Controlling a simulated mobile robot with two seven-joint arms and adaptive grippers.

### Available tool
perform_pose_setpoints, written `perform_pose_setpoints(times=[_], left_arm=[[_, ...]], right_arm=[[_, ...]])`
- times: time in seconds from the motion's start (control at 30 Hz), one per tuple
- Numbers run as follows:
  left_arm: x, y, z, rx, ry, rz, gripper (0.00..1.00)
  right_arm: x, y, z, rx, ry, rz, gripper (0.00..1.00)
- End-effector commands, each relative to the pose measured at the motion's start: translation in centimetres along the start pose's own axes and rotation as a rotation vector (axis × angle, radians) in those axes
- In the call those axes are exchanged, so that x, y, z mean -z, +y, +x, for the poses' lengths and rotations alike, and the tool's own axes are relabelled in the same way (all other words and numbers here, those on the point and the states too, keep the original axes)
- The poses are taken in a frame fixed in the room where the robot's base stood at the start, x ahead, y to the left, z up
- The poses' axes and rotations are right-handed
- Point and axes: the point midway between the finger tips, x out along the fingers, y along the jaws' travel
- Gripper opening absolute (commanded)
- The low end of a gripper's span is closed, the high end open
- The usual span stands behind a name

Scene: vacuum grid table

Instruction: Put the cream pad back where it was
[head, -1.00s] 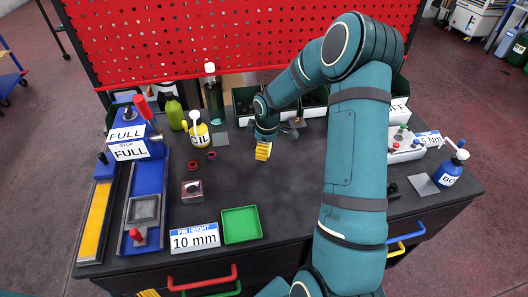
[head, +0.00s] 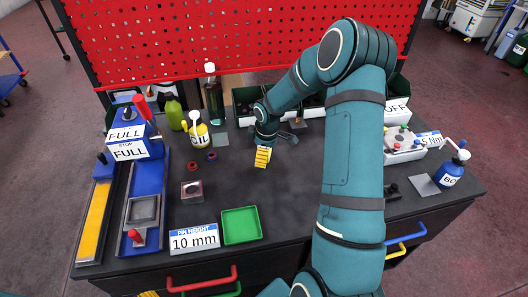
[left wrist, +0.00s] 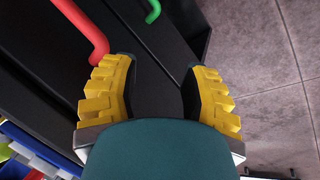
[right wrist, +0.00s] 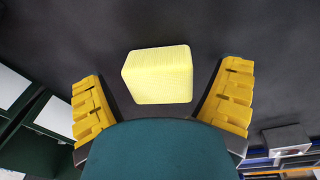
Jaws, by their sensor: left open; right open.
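The cream pad (right wrist: 158,75) is a pale yellow block on the dark tabletop in the right wrist view. It lies between the spread yellow fingers of my right gripper (right wrist: 163,78), with a gap on each side. In the head view my right gripper (head: 262,157) is over the middle of the table, and I cannot make out the pad there. My left gripper (left wrist: 160,85) is open and empty, low in front of the drawers; only its yellow finger shows at the bottom edge of the head view.
A green tray (head: 241,225), a "10 mm" sign (head: 194,239) and a small clear-topped block (head: 191,191) stand front left. Bottles (head: 198,133) and a red pegboard (head: 240,40) are behind. The table's middle is mostly bare.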

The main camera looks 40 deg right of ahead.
Motion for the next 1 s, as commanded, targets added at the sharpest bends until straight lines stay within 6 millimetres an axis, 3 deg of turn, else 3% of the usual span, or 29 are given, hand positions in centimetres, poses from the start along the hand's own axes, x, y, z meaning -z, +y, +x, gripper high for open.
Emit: perform_pose_setpoints(times=[0.17,0.6,0.8,1.0], left_arm=[[0.2,0.2,-0.5,0.000,0.005,-0.001,0.45],[0.7,0.6,-1.5,0.002,0.015,-0.004,0.45],[0.8,0.6,-1.6,0.002,0.017,-0.005,0.45],[0.8,0.6,-1.6,0.002,0.017,-0.005,0.45]], right_arm=[[0.0,0.1,-2.1,-0.003,0.000,0.000,0.91],[0.0,0.1,-10.6,-0.003,0.001,0.001,0.91],[0.0,0.1,-12.1,-0.001,0.000,0.000,0.91],[0.0,0.0,-12.3,0.000,0.000,0.000,0.91]])
